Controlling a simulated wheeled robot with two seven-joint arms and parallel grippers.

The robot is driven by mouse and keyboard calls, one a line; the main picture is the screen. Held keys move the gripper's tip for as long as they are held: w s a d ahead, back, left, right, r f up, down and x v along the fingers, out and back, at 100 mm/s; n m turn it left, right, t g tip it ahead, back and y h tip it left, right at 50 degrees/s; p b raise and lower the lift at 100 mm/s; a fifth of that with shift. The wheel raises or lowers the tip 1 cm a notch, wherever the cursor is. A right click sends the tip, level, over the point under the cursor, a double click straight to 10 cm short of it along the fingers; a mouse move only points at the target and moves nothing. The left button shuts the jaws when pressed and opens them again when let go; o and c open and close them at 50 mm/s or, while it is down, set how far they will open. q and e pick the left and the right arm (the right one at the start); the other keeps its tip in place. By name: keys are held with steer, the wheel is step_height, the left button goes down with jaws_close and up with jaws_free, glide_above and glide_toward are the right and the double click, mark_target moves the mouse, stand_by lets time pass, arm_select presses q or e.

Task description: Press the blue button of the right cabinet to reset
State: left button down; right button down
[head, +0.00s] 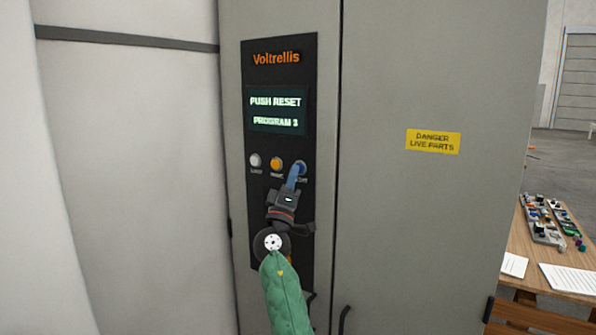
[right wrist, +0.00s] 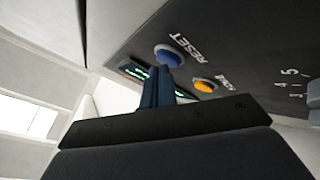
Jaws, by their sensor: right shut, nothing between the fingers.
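The grey cabinet (head: 430,230) carries a black control panel (head: 279,75) with a lit screen (head: 277,110) reading "PUSH RESET PROGRAM 3". Below the screen is a row of white, orange and blue buttons. The blue button (right wrist: 169,56), labelled RESET, shows in the right wrist view; in the head view it is mostly behind my fingers. My right gripper (head: 297,170) is shut and empty, with its blue fingertips at the blue button. In the right wrist view the fingertips (right wrist: 160,72) overlap its lower edge; I cannot tell whether they touch it. My left gripper is out of view.
The orange button (head: 277,163) sits just left of the blue one, and the white button (head: 255,160) farther left. A yellow danger label (head: 433,141) is on the cabinet door. A wooden table (head: 523,279) with parts and papers stands at the right.

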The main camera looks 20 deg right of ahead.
steer(key=shift+w+d, duration=0.15)
stand_by(0.3)
steer(key=shift+b, duration=0.35)
steer(key=shift+s+a+b, duration=0.3)
steer(key=shift+s+a, duration=0.2)
steer(key=shift+a, duration=0.1)
steer(key=shift+f, duration=0.1)
steer(key=s+a, duration=0.1)
steer(key=a, duration=0.1)
steer(key=s+a+b, duration=0.1)
steer(key=s+a, duration=0.1)
stand_by(0.4)
stand_by(0.7)
